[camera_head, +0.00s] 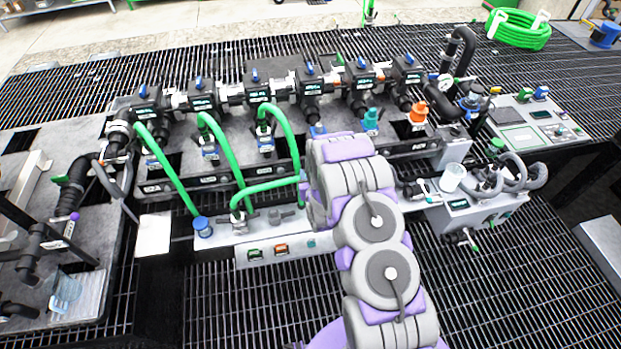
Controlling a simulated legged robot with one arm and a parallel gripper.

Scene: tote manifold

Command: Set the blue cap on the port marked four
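A row of valves with blue handles runs along the manifold (255,100). The first three ports from the left have green hoses. The fourth port is largely hidden behind my arm, and I cannot read its mark. A small blue piece (318,131) shows just above my arm's end at that spot; I cannot tell whether it is the blue cap or a fitting. Another round blue piece (203,227) sits at the left end of the white front panel. My arm reaches up to the manifold's front, and its links hide my gripper's fingers and anything between them.
A teal cap (371,120) and an orange cap (418,113) sit on the two right-hand ports. Green hoses (172,165) arch down in front on the left. A white box with grey hoses (470,208) stands at right. Grating (260,310) in front is clear.

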